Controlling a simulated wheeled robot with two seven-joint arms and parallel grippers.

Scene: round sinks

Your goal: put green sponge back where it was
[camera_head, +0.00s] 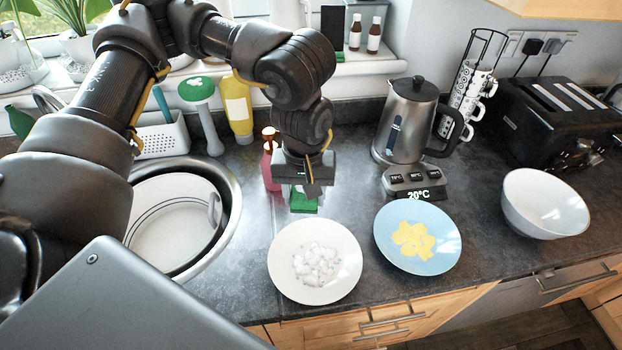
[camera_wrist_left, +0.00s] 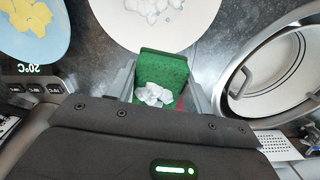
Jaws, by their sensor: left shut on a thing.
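The green sponge (camera_head: 304,204) is between the fingers of my left gripper (camera_head: 304,190), just behind the white plate near the middle of the counter. In the left wrist view the sponge (camera_wrist_left: 163,68) sits between both fingers with a clump of white foam on it. The gripper is shut on it. From the head view I cannot tell whether the sponge touches the counter. The gripper hides much of the sponge there. My right gripper is not in view.
The white plate (camera_head: 283,277) holds white foam; the blue plate (camera_head: 441,256) holds yellow pieces. A round sink (camera_head: 233,196) with dishes lies left. A pink bottle (camera_head: 268,165) stands close to my gripper. A kettle (camera_head: 405,120) stands behind right. A white bowl (camera_head: 540,205) is at far right.

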